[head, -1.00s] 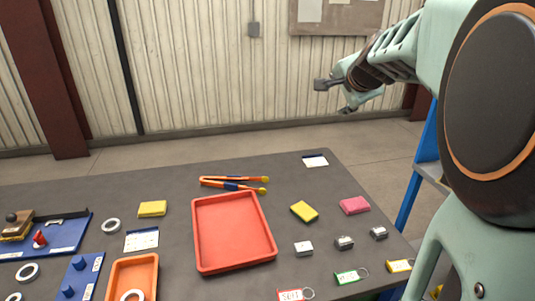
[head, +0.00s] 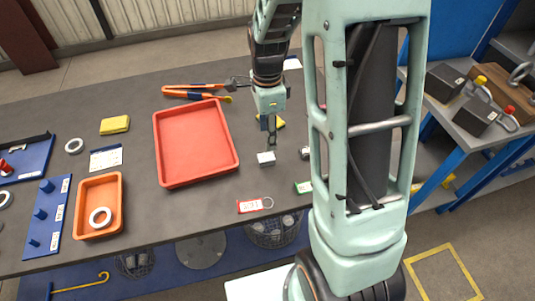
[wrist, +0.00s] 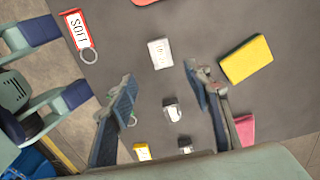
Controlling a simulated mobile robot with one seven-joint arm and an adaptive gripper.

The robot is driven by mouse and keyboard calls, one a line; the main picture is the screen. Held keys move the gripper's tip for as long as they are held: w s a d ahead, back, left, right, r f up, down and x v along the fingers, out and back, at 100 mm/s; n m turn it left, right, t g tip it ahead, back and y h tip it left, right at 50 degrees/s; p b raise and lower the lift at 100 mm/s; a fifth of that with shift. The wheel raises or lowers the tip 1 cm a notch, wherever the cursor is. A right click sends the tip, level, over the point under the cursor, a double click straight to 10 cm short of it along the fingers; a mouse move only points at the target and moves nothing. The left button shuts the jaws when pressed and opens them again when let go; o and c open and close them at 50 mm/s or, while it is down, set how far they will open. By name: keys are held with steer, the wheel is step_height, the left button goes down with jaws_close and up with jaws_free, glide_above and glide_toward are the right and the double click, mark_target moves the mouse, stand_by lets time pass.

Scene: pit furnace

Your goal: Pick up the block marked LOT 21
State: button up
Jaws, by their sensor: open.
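Several small pale blocks lie on the dark table. One white block (wrist: 160,53) lies just beyond and between my fingertips in the wrist view, with dark marks on top that I cannot read. In the head view it appears to be the block (head: 266,158) just below my gripper (head: 270,135). Two greyer blocks, a nearer one (wrist: 172,110) and another (wrist: 185,145), sit lower in the wrist view; no lettering is readable on them. My gripper (wrist: 160,76) is open and empty, pointing down above the table. My arm hides part of the block area in the head view.
A red tray (head: 196,145) stands left of my gripper, with orange-handled tongs (head: 195,91) behind it. A yellow block (wrist: 246,59) and a pink block (wrist: 245,130) lie right in the wrist view. A red key tag (wrist: 77,31) and yellow tag (wrist: 142,152) lie nearby.

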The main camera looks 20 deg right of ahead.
mark_target(266, 157)
step_height(266, 157, down, 10)
steer(key=shift+w+a+r+p, duration=0.1)
steer(key=shift+a+r+p, duration=0.05)
steer(key=shift+p, duration=0.25)
jaws_close()
stand_by(0.4)
